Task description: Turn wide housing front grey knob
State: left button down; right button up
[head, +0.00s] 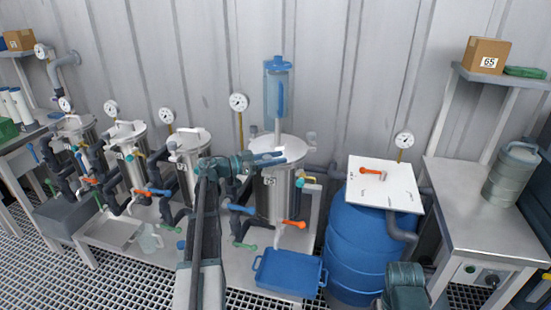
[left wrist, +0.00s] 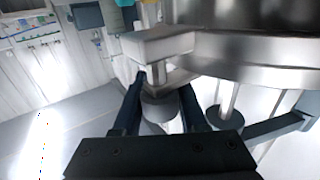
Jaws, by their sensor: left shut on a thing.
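The wide housing (head: 275,200) is a big steel cylinder with a light lid, in the middle of the head view; its curved wall and rim fill the upper right of the left wrist view (left wrist: 265,70). My left gripper (head: 270,158) reaches to the near side of its lid. In the left wrist view, a grey knob (left wrist: 160,110) sits under a pale clamp block (left wrist: 158,46), between the two dark fingers of the left gripper (left wrist: 162,100), which is shut on it. The head view hides the knob behind the gripper. My right gripper's fingers do not show.
A blue tray (head: 290,272) stands in front of the housing. A blue barrel (head: 365,235) with a white board (head: 385,185) on top is to the right. An orange-handled valve (head: 292,224) sits low by the housing. Narrower steel vessels (head: 190,150) stand to the left.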

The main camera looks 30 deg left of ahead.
pick_arm(q)
jog(key=shift+h, duration=0.3)
jog(key=shift+c, duration=2.2)
grip_release()
jog(key=v, duration=1.3)
jog(key=shift+s+a+r, duration=0.2)
jog(key=shift+s+a, duration=0.05)
